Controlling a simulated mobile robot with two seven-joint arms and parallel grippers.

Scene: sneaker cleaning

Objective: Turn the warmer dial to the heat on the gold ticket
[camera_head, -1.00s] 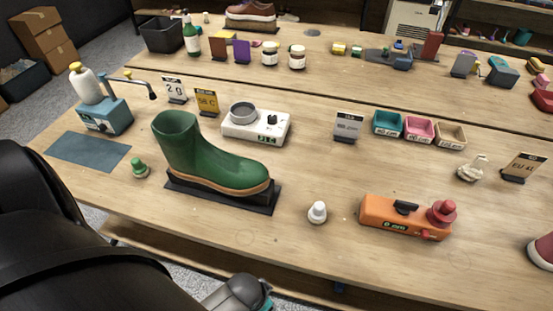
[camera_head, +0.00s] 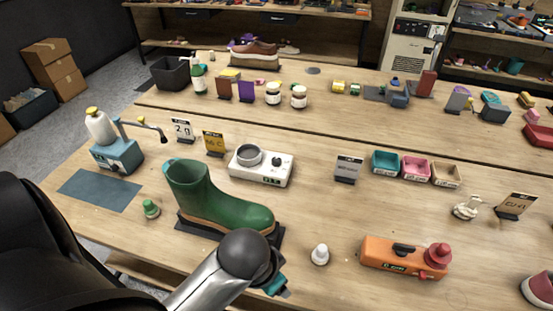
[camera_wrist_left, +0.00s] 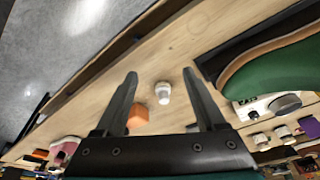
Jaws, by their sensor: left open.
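The warmer (camera_head: 262,178) is a white box with a grey round cup (camera_head: 249,155) on its left, a dark-marked dial (camera_head: 277,161) on its right and a green front display, too small to read surely. The gold ticket (camera_head: 213,143) stands left of it, its figure small and hard to read. My left gripper (camera_head: 279,286) is low, right of the green boot's front end and well apart from the warmer. In the left wrist view its fingers (camera_wrist_left: 160,78) are open and empty. Part of the white warmer (camera_wrist_left: 248,112) shows there beyond the boot. My right gripper is not in view.
The green boot (camera_head: 215,199) on a dark stand lies between my left arm and the warmer. A small white-topped object (camera_head: 320,254) and an orange device (camera_head: 385,255) are to the right. A grey card (camera_head: 347,168) stands right of the warmer, with bare table between.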

